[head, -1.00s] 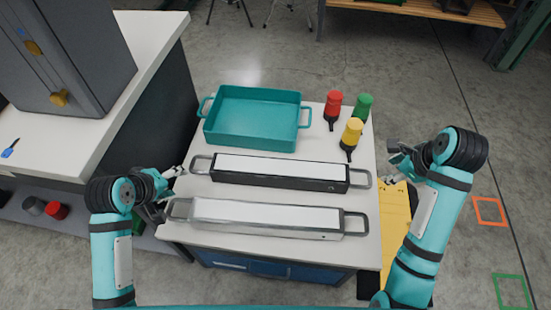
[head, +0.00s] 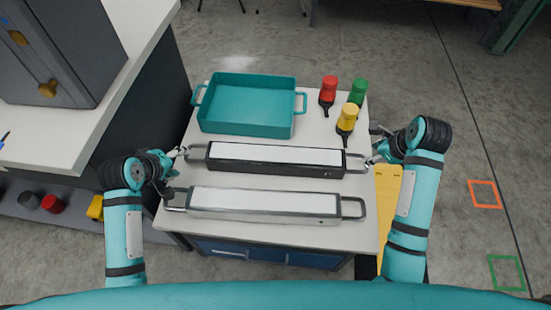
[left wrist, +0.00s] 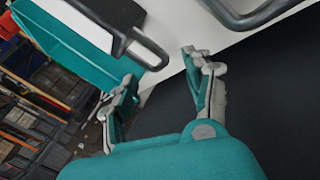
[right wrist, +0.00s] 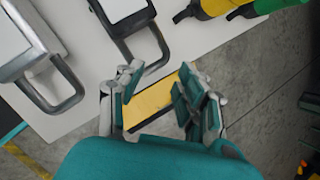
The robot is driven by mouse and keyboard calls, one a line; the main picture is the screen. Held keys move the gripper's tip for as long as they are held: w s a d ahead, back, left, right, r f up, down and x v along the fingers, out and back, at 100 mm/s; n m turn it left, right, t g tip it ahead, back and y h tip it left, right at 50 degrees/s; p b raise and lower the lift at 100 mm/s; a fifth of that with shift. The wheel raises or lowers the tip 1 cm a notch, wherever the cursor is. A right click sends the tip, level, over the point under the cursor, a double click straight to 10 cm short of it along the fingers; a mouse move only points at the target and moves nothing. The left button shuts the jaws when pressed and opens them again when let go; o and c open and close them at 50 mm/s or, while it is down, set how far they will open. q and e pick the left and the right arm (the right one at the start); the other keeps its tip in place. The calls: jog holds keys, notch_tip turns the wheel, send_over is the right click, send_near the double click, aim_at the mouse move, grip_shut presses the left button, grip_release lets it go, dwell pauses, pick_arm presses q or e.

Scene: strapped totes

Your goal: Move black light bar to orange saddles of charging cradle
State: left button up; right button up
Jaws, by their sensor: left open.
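The black light bar (head: 275,170), with a white top panel and a loop handle at each end, lies across the table behind a silver bar. My left gripper (head: 182,152) is open at its left handle. In the left wrist view that handle (left wrist: 152,48) is just beyond the open fingers (left wrist: 158,78). My right gripper (head: 370,160) is at the right handle. In the right wrist view its fingers (right wrist: 160,85) are spread and empty, with the black handle (right wrist: 157,50) just ahead. The charging cradle and its orange saddles are not seen in these views.
The silver light bar (head: 264,215) lies close in front, parallel. A teal tray (head: 245,130) stands behind. A grey cabinet (head: 65,55) on a counter is at the left.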

aim_at(188, 159)
pick_arm(q)
jog(key=x, duration=0.6)
jog(key=shift+w+f, duration=0.1)
jog(key=shift+f, duration=0.05)
pick_arm(e)
jog(key=x, duration=0.9)
jog(key=shift+f, duration=0.15)
pick_arm(q)
jog(key=shift+d, duration=0.1)
jog(key=c, duration=0.6)
pick_arm(e)
jog(key=c, duration=0.6)
pick_arm(q)
jog(key=c, duration=0.5)
pick_arm(e)
jog(key=shift+a, duration=0.1)
grip_shut()
pick_arm(q)
jog(key=shift+w, duration=0.1)
pick_arm(e)
jog(key=shift+w+a, duration=0.1)
